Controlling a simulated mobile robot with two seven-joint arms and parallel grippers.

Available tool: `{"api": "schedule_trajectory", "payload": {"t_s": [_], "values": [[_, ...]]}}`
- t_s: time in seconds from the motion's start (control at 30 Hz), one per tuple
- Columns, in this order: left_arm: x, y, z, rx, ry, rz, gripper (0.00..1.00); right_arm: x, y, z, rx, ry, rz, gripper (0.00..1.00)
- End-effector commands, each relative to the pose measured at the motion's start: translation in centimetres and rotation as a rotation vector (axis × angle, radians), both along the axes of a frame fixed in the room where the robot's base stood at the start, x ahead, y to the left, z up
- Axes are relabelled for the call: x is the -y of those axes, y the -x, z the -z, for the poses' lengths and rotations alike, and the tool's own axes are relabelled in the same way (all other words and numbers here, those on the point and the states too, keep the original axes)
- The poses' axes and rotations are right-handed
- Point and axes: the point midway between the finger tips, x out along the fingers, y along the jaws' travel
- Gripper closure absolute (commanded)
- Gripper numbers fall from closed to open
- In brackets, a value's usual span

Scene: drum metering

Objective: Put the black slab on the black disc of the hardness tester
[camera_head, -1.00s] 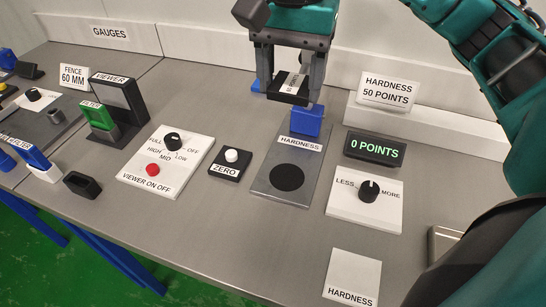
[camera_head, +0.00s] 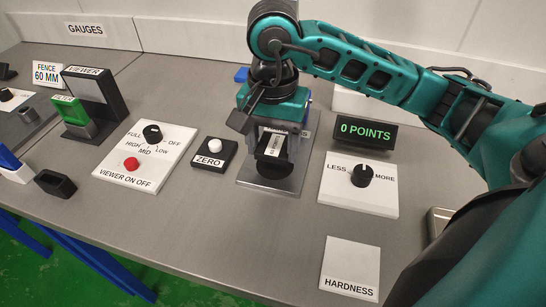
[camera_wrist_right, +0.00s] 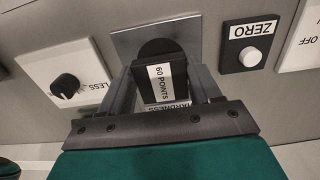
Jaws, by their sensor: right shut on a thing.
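The black slab with a white "60 POINTS" label (camera_wrist_right: 160,84) is between the fingers of my right gripper (camera_wrist_right: 165,82), which is shut on it. In the head view the slab (camera_head: 273,147) and right gripper (camera_head: 272,150) are over the grey hardness tester plate (camera_head: 250,174). The black disc (camera_wrist_right: 160,48) shows partly past the slab's far edge in the wrist view; the slab hides the rest. I cannot tell whether the slab touches the disc. My left gripper is not in view.
The ZERO button box (camera_head: 213,153) is left of the tester. A white LESS/MORE dial panel (camera_head: 355,195) and the "0 POINTS" display (camera_head: 366,133) are to its right. A white HARDNESS card (camera_head: 350,265) lies in front. The table between is clear.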

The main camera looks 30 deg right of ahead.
Motion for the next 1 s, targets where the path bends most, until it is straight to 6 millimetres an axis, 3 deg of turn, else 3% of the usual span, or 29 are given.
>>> {"api": "schedule_trajectory", "payload": {"t_s": [0.2,0.63,0.67,0.9,1.0], "values": [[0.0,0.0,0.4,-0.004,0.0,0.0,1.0,0.0,0.1,3.2,-0.004,0.0,0.0,0.68],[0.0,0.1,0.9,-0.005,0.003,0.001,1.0,0.0,0.0,4.0,-0.001,0.001,0.0,0.68],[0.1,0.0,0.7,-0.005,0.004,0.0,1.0,0.0,0.0,3.9,-0.002,0.001,0.0,0.35],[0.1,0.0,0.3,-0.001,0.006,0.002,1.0,0.0,0.0,3.8,-0.002,0.001,0.0,0.12],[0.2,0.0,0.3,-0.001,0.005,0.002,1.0,0.0,0.0,3.8,-0.001,0.0,0.0,0.12]]}}
